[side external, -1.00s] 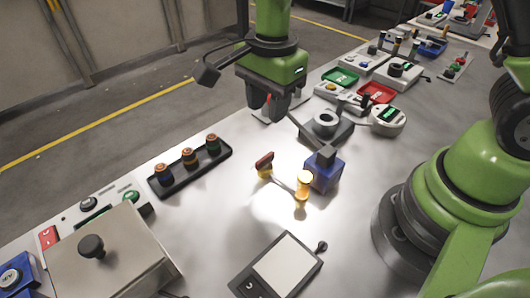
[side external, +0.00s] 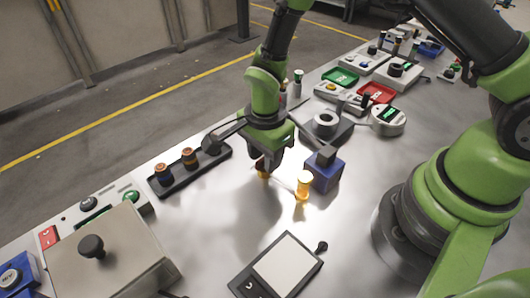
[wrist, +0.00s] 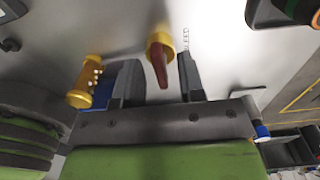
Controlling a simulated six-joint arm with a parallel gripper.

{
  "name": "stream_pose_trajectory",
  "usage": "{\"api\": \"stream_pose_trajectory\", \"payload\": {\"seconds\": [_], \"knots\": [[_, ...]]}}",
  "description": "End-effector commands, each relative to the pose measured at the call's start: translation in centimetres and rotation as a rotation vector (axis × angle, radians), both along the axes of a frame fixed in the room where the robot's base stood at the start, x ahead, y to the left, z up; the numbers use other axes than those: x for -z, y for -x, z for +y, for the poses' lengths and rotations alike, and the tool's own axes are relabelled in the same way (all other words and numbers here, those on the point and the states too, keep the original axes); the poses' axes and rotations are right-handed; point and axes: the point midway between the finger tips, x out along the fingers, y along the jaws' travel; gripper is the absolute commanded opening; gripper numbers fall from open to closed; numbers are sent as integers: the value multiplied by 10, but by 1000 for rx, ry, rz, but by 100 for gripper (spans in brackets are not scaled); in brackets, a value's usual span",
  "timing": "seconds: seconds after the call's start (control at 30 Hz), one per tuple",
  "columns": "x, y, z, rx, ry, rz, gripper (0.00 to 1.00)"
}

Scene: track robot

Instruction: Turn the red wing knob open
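The red wing knob (wrist: 158,65) sits on a round yellow fitting (wrist: 160,42) in the wrist view. My gripper (wrist: 159,76) is open, with one finger on each side of the red wing and a visible gap on both sides. In the side external view my gripper (side external: 266,162) is down over the knob and hides most of it. Only a bit of the yellow fitting (side external: 262,174) shows below the fingers.
A yellow cylinder (side external: 304,185) with white dots stands right of the knob, beside a blue block (side external: 325,170). A black tray (side external: 178,182) with capped cylinders lies to the left. A flat black device with a pale panel (side external: 282,264) lies in front. The metal between is clear.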

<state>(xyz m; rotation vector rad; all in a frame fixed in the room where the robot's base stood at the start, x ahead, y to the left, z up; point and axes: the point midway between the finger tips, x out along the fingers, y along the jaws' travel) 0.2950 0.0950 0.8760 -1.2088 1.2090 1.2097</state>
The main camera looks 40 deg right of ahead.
Motion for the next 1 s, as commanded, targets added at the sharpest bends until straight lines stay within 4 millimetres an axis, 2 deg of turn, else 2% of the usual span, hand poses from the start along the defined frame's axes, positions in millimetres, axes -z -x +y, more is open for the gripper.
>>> {"api": "stream_pose_trajectory", "payload": {"seconds": [0.17,0.3,0.33,0.67,1.0], "knots": [[0,0,0,0,0,0,36],[0,0,0,0,0,0,4],[0,0,0,0,0,0,0],[-1,0,0,-20,0,1,0],[-1,0,0,-208,1,1,0]]}}
